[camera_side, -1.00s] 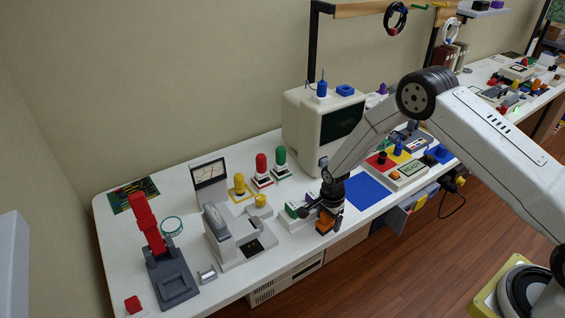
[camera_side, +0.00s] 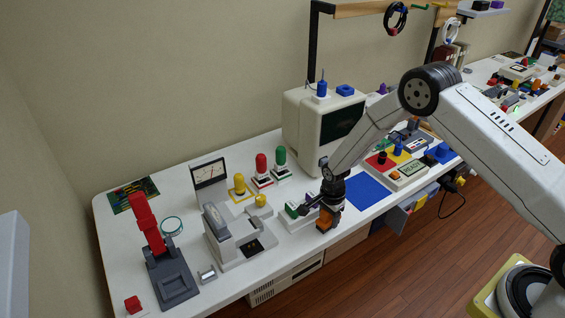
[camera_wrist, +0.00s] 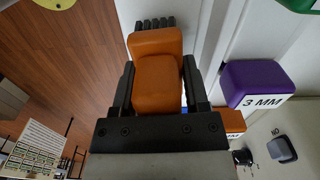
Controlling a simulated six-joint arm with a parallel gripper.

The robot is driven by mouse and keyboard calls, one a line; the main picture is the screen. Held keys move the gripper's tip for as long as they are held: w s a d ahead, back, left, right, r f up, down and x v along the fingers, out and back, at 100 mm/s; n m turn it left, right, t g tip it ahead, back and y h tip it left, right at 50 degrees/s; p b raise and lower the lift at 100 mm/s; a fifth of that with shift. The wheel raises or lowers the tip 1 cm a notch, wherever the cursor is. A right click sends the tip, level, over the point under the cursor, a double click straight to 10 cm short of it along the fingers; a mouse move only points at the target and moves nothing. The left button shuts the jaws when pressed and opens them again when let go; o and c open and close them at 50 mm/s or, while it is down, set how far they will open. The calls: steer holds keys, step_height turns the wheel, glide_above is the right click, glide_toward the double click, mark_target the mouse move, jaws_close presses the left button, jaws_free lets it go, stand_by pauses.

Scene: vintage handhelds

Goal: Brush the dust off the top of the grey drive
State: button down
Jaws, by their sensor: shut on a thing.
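My gripper (camera_wrist: 160,85) is shut on an orange-handled brush (camera_wrist: 158,80), with dark bristles showing at its far end in the wrist view. In the side view, my gripper (camera_side: 328,205) and the orange brush (camera_side: 325,221) are at the front edge of the white bench, by the green-topped and purple-topped holders. The bristles are hard to make out there. I cannot tell for certain which grey body is the drive; a grey unit (camera_side: 415,139) with a label sits at the back right of the bench. No dust is visible.
A purple block marked 3 MM (camera_wrist: 258,84) is right of the gripper in the wrist view. A beige monitor (camera_side: 305,130) stands behind my gripper. A grey machine (camera_side: 222,232) is to the left. A bare blue mat (camera_side: 367,192) is to the right.

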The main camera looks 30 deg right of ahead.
steer(key=shift+r, duration=2.05)
steer(key=shift+r, duration=0.1)
step_height(320, 180, up, 22)
steer(key=r, duration=0.1)
steer(key=w+a, duration=0.5)
steer(key=a, duration=0.5)
steer(key=w+a, duration=0.6)
steer(key=a, duration=0.5)
steer(key=s+a+f+m, duration=0.1)
steer(key=s+a, duration=0.1)
steer(key=a, duration=0.7)
steer(key=shift+w+f, duration=0.15)
steer(key=shift+f, duration=1.05)
steer(key=shift+w+f, duration=0.15)
steer(key=shift+f, duration=1)
steer(key=shift+f, duration=0.15)
steer(key=shift+f, duration=2.75)
